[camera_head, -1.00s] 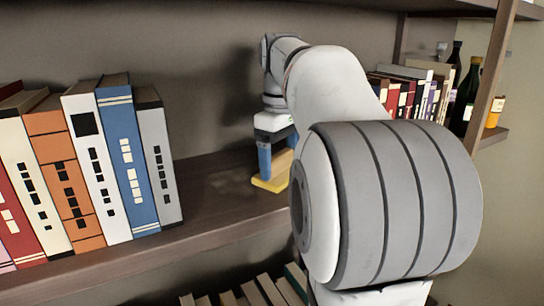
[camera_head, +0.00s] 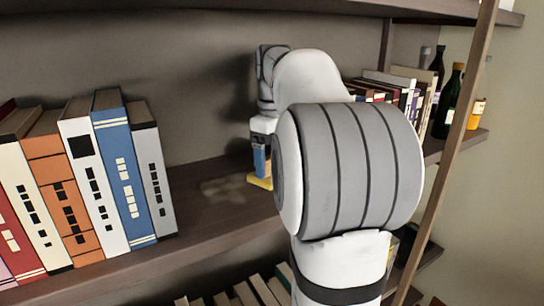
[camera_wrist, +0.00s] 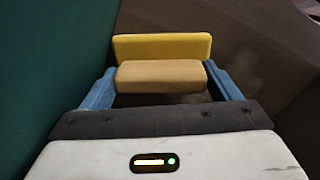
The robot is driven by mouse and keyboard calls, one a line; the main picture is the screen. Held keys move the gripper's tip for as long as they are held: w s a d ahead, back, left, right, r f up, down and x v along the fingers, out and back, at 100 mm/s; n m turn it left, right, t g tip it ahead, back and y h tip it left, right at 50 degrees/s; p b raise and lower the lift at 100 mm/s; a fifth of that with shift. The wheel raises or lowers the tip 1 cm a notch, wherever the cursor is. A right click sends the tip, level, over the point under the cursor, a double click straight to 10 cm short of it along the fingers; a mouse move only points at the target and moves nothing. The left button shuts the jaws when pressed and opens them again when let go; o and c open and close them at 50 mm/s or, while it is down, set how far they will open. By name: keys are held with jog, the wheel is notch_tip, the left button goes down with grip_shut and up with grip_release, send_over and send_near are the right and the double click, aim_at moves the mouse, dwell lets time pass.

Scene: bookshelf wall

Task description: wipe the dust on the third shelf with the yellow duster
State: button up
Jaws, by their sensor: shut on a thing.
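The yellow duster (camera_head: 260,183) has a yellow pad and a tan block handle, which show clearly in the wrist view (camera_wrist: 163,46). My gripper (camera_wrist: 161,78) is shut on the tan handle between its blue fingers. In the head view the duster's pad is low at the shelf board (camera_head: 190,208), with its right part hidden behind my arm. I cannot tell whether it presses on the board. A pale dust patch (camera_head: 222,187) lies on the board just left of the duster.
A row of upright books (camera_head: 125,165) stands left of the dust. More books (camera_head: 400,90) and dark bottles (camera_head: 448,103) stand at the right, behind my arm. A wooden upright (camera_head: 455,140) is at the right. A dark green surface (camera_wrist: 55,60) fills the left of the wrist view.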

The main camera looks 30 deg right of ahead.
jog(key=shift+w+a+f, duration=0.1)
jog(key=shift+a+f, duration=0.05)
jog(key=shift+a, duration=0.5)
jog(key=shift+a+f, duration=0.1)
jog(key=shift+a, duration=0.5)
jog(key=shift+a+r+p, duration=0.15)
jog(key=shift+a+p, duration=0.2)
jog(key=shift+a, duration=1.35)
jog(key=shift+a+r+p, duration=0.1)
jog(key=shift+a+p, duration=0.2)
jog(key=shift+a, duration=1.35)
jog(key=shift+a+f+p, duration=0.15)
jog(key=shift+a+p, duration=0.45)
jog(key=shift+a, duration=2.95)
jog(key=shift+w+p, duration=0.35)
jog(key=shift+w, duration=0.05)
jog(key=shift+w+p, duration=0.6)
jog(key=shift+w, duration=0.4)
jog(key=shift+d+f+p, duration=0.1)
jog(key=shift+d+p, duration=0.2)
jog(key=shift+d, duration=1.45)
jog(key=shift+d+r+p, duration=0.15)
jog(key=shift+d+p, duration=0.4)
jog(key=shift+d, duration=1.1)
jog(key=shift+d+r+p, duration=0.1)
jog(key=shift+d+p, duration=0.45)
jog(key=shift+d, duration=1.1)
jog(key=shift+d+f+p, duration=0.2)
jog(key=shift+d+p, duration=0.85)
jog(key=shift+d, duration=2.35)
